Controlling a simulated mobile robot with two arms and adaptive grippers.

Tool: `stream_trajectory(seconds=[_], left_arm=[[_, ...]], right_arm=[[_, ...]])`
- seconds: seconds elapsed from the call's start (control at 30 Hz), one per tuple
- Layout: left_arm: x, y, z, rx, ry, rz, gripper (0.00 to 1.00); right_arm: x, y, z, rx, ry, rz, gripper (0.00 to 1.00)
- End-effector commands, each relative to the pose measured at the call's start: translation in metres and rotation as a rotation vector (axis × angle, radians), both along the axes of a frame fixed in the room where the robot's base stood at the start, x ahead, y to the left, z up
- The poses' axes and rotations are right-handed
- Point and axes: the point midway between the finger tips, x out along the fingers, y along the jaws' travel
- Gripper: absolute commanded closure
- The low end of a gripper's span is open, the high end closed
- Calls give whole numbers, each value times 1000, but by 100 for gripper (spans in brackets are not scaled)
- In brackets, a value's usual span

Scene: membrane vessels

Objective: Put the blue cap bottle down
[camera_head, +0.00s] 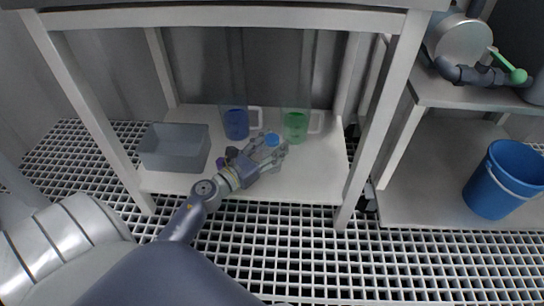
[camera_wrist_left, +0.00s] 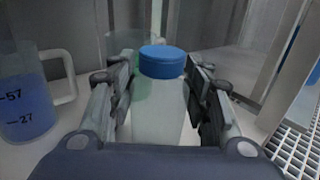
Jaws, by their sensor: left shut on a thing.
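The blue cap bottle shows its blue cap (camera_head: 272,140) in the head view, between the fingers of my left gripper (camera_head: 274,151). In the left wrist view the bottle (camera_wrist_left: 158,118) stands upright, with a pale, translucent body and a blue cap. My left gripper's fingers (camera_wrist_left: 160,90) are on both sides of it, shut on it just below the cap. The bottle is over the low shelf (camera_head: 310,180) of the table. Its base is hidden, so I cannot tell whether it touches the shelf. My right gripper is not in view.
A jug with blue liquid (camera_head: 236,124) and a jug with green liquid (camera_head: 295,126) stand behind the bottle. A grey bin (camera_head: 174,150) sits left on the shelf. Table legs flank the opening, and the tabletop edge (camera_head: 230,18) is above. A blue bucket (camera_head: 503,180) stands right.

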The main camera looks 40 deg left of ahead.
Motion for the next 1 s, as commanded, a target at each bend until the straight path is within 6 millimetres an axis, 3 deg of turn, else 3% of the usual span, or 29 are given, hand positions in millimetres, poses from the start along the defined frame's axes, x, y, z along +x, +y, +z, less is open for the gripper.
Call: stream_trajectory(seconds=[0.37,0.8,0.83,0.9,1.0], left_arm=[[1,0,-36,-2,0,0,78],[1,0,-40,-1,0,-1,78],[1,0,-38,-1,0,-1,48],[1,0,-38,-1,0,-1,34],[1,0,-38,-1,1,-1,34]], right_arm=[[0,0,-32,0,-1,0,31],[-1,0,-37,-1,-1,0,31],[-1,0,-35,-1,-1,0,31],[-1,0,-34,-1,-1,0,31],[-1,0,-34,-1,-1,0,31]])
